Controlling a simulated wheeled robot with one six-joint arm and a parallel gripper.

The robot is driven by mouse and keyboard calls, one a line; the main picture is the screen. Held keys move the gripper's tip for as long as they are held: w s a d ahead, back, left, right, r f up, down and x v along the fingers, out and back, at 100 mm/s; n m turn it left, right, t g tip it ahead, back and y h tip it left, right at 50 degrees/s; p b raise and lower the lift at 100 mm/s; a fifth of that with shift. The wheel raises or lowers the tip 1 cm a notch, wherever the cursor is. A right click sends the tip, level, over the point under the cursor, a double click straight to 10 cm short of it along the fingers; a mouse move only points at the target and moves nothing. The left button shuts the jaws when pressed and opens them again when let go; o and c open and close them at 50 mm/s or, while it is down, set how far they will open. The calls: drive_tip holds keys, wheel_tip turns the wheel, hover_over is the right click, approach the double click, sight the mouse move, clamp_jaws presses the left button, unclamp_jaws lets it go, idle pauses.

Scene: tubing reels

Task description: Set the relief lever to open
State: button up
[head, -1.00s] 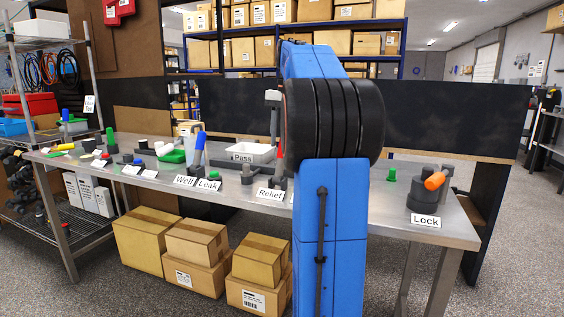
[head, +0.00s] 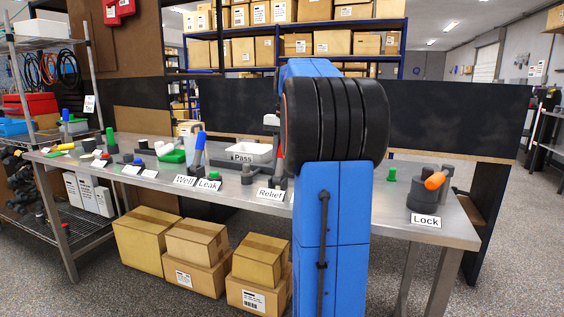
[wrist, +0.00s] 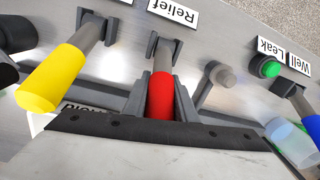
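In the wrist view the relief lever has a red handle (wrist: 161,94) on a grey shaft, rising from a bracket beside the "Relief" label (wrist: 173,12). My gripper (wrist: 163,88) has one dark finger on each side of the red handle. The fingers look open, with little room at either side; contact is unclear. The handle's near end is hidden behind the gripper body. In the head view the "Relief" label (head: 271,195) is at the front of the bench, and my arm hides most of the lever and the fingers.
A yellow-handled lever (wrist: 48,82) stands left of the gripper in the wrist view. A grey knob lever (wrist: 222,77), a green button (wrist: 267,67) and a blue handle (wrist: 306,120) are on the right. The head view shows a white "Pass" tray (head: 262,152) and the "Lock" fixture (head: 423,196).

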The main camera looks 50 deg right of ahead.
sight(277, 165)
clamp_jaws()
drive_tip(key=shift+a, duration=0.1)
drive_tip(key=a+t+h, duration=0.1)
drive_tip(key=h, duration=0.1)
drive_tip(key=s+a+r+h, duration=0.1)
drive_tip(key=h, duration=0.1)
drive_tip(key=shift+a+r+t, duration=0.15)
drive_tip(key=shift+t, duration=0.25)
drive_tip(key=a+h, duration=0.1)
drive_tip(key=h, duration=0.1)
drive_tip(key=a+t+h, duration=0.1)
drive_tip(key=shift+s+r+t+h, duration=0.1)
drive_tip(key=shift+s+t+h, duration=0.2)
drive_tip(key=shift+s+h, duration=0.1)
drive_tip(key=shift+s+a+t+h, duration=0.2)
drive_tip(key=shift+a+t+h, duration=0.15)
drive_tip(key=shift+h, duration=0.35)
drive_tip(key=o, duration=0.7)
unclamp_jaws()
drive_tip(key=shift+a, duration=0.1)
drive_tip(key=shift+c, duration=0.2)
